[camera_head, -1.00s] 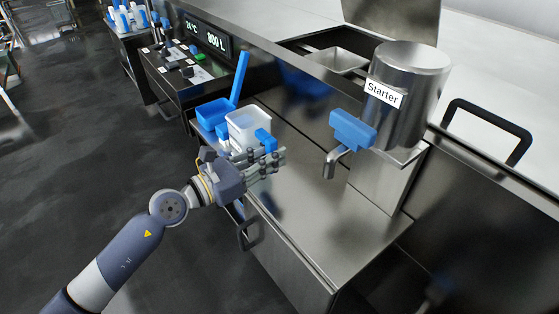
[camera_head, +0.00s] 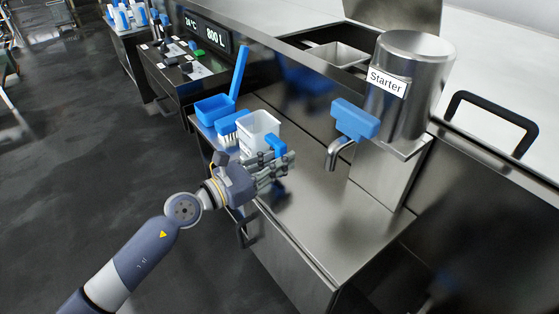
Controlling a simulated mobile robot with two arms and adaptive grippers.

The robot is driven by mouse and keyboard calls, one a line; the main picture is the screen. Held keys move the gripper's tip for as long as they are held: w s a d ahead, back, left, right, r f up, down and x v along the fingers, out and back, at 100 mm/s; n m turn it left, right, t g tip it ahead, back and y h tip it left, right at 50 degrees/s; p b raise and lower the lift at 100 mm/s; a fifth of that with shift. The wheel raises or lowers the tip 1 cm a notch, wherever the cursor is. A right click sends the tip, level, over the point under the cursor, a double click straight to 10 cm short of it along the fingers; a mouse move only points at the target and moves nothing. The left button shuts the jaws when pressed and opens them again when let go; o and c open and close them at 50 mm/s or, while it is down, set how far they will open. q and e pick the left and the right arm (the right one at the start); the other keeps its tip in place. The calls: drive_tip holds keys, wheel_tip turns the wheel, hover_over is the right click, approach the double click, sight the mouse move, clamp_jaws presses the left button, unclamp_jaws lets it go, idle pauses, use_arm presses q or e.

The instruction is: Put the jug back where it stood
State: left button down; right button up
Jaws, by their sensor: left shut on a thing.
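The jug (camera_head: 259,130) is a white, open-topped container with a blue handle (camera_head: 275,147). It is upright at the back left of the steel counter (camera_head: 325,235). I cannot tell whether its base touches the counter. My left gripper (camera_head: 279,162) is shut on the jug's handle, at the jug's near right side. The fingers hide part of the handle and the jug's lower side. My right gripper is not in view.
A blue scoop or dustpan (camera_head: 214,108) with an upright handle and a blue-and-white brush (camera_head: 229,129) lie left of the jug. The steel Starter tank (camera_head: 420,75) with a blue-handled tap (camera_head: 352,122) stands to the right. The counter's front is clear.

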use_arm(q)
drive_tip(key=shift+f, duration=0.1)
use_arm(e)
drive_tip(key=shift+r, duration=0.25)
use_arm(q)
drive_tip(key=c, duration=1.5)
unclamp_jaws()
drive_tip(key=shift+c, duration=0.2)
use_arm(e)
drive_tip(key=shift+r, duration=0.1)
